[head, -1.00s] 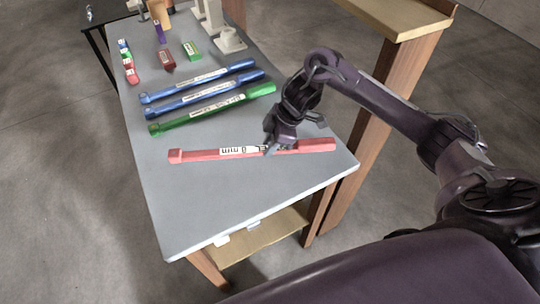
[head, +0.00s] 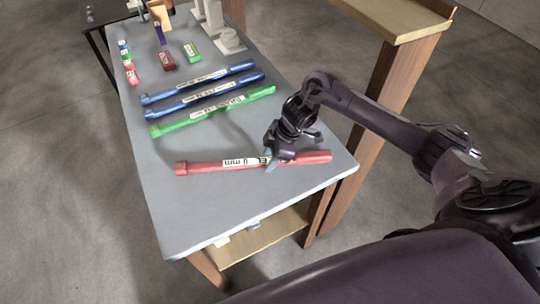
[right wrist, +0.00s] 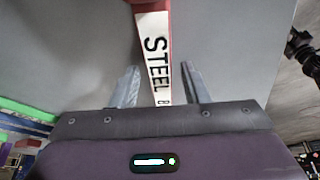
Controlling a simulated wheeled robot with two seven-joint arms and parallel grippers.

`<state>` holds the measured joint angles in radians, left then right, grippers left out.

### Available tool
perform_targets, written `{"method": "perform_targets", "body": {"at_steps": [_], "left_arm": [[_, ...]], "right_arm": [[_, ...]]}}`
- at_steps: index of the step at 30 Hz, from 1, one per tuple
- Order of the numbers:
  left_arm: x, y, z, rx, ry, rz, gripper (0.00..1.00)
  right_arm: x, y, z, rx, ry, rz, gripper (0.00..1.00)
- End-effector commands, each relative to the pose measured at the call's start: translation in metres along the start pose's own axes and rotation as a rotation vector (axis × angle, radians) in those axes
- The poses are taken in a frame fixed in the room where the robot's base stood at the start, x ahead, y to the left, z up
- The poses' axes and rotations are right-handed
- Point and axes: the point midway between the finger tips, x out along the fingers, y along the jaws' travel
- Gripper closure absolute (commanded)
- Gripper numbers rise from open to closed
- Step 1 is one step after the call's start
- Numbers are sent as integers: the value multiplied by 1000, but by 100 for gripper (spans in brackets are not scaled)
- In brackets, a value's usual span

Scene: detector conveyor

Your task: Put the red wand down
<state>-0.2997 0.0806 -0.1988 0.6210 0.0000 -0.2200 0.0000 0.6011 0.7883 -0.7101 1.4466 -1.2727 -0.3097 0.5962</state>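The red wand (head: 215,167), with a white label, lies across the near part of the grey tabletop (head: 215,210) in the head view. My right gripper (head: 274,156) is over its right half, pointing down. In the right wrist view, the wand's "STEEL" label (right wrist: 155,55) runs between the two fingers (right wrist: 159,84). The fingers stand apart with a gap on each side of the wand, so the gripper is open around it. In the head view the gripper hides a part of the wand and its label. My left gripper is not in view.
A green wand (head: 175,124) and two blue wands (head: 165,109) lie further back. Behind them are a red block (head: 167,61), a green block (head: 192,53), a multicoloured stick (head: 128,60) and a white stand (head: 229,42). A wooden shelf (head: 395,22) stands at right. The tabletop's front is clear.

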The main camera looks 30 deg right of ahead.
Motion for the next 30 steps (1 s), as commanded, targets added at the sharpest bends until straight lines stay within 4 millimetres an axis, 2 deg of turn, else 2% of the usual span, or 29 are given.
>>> {"method": "perform_targets", "body": {"at_steps": [8,13,17,24,30], "left_arm": [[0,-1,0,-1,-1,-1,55],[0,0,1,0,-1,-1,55],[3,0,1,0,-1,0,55],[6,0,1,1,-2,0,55],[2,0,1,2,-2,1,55]], "right_arm": [[-1,0,0,0,0,0,55],[-12,1,-2,-2,2,2,55],[-35,1,0,-3,-1,4,55],[-88,1,-1,-3,0,4,55],[-117,1,-2,-1,-1,3,55]]}}
